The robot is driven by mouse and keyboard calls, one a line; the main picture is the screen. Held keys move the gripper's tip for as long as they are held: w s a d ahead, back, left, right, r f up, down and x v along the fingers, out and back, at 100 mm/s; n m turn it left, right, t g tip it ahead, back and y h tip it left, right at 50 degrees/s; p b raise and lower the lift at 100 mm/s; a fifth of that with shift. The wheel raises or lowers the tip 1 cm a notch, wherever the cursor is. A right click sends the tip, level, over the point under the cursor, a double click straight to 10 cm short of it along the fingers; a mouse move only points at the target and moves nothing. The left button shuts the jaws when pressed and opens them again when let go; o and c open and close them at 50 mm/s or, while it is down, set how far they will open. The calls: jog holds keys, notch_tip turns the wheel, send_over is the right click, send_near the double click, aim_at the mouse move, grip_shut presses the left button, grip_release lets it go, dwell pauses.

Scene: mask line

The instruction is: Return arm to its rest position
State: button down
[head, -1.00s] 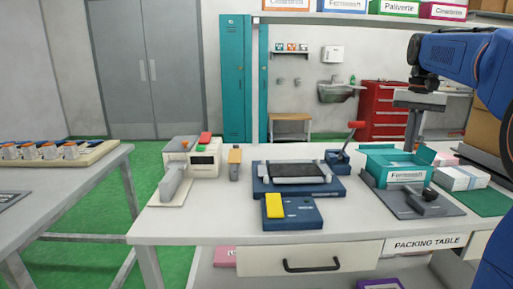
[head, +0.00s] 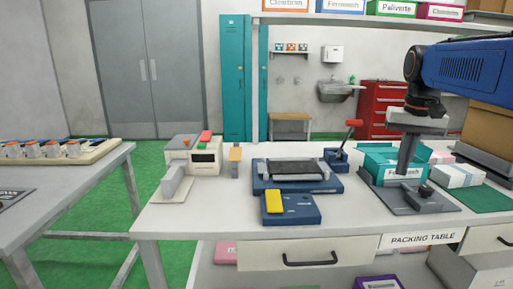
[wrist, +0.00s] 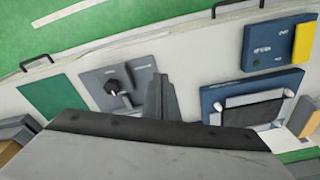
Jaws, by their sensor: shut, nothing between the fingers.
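My gripper (head: 406,172) hangs from my blue arm at the right of the head view, fingers pointing down. It is shut and empty. In the head view it overlaps the teal box (head: 376,163) labelled Fermosoft and the grey plate (head: 392,202) with a black knob. I cannot tell the exact height above the table. In the wrist view the shut fingers (wrist: 161,82) show over the white table, beside the grey plate (wrist: 102,96). The teal box does not show there.
The white packing table (head: 215,222) carries a blue press (head: 262,184), a blue unit with a yellow block (head: 301,210), a white sealing machine (head: 206,160) and a green mat (head: 489,202). Small white packs (head: 459,178) lie beside the teal box. A second table (head: 90,190) stands left.

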jog(key=s+a+f+n+t, duration=0.1)
jog(key=s+a+f, duration=0.3)
jog(key=s+f, duration=0.6)
jog(key=s+a+f+n+t, duration=0.2)
jog(key=s+a+f, duration=0.3)
jog(key=s+f, duration=0.6)
jog(key=shift+s+a+n+t, duration=0.3)
jog(key=shift+s+n, duration=0.2)
jog(key=shift+s, duration=0.15)
